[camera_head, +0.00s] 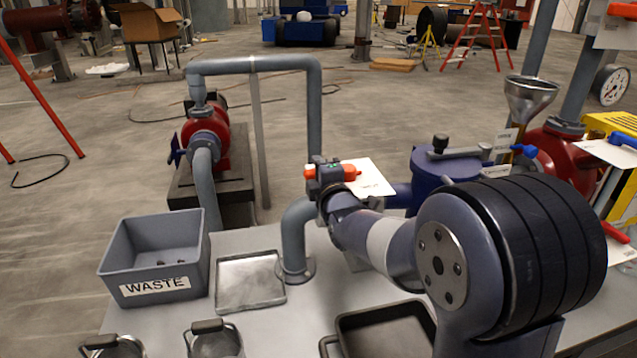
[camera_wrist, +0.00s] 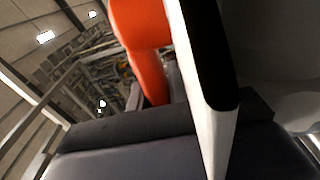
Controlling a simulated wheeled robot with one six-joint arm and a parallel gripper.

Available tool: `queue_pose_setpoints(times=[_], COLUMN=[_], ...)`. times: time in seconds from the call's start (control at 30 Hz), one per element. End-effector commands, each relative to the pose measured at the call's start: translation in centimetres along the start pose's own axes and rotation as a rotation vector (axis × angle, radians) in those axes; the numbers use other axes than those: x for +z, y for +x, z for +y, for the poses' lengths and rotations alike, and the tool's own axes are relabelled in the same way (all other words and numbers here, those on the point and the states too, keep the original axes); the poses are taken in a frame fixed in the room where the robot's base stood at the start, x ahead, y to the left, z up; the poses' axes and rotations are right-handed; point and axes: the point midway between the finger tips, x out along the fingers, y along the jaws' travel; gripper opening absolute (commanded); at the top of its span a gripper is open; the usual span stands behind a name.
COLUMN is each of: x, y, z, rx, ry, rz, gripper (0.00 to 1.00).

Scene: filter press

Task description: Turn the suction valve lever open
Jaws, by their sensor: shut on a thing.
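The suction valve lever (camera_head: 350,172) is orange and sits at the top of the grey pipe bend (camera_head: 293,225) in the head view. My gripper (camera_head: 326,176) is at the lever, at the end of my arm reaching in from the lower right. It is shut on the lever. In the wrist view the orange lever (camera_wrist: 146,50) runs down towards my dark jaws (camera_wrist: 165,122). A white tag (camera_head: 370,178) stands beside the lever; its edge (camera_wrist: 205,90) shows close up in the wrist view. My gripper hides the valve body and part of the lever.
A grey WASTE bin (camera_head: 155,255) and a metal tray (camera_head: 250,280) lie left of the pipe. A dark pan (camera_head: 385,330) is at the front. A blue lidded vessel (camera_head: 445,180) and a steel funnel (camera_head: 528,98) stand to the right. A red pump (camera_head: 208,135) is behind.

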Motion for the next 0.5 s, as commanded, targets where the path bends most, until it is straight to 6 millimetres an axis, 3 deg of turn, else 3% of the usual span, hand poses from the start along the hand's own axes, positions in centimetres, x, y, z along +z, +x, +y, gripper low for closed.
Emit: queue_pose_setpoints(times=[0.5], x=[0.16], y=[0.37], z=[0.01], rx=[-0.005], ry=[0.002], rz=[-0.066], gripper=[0.00])
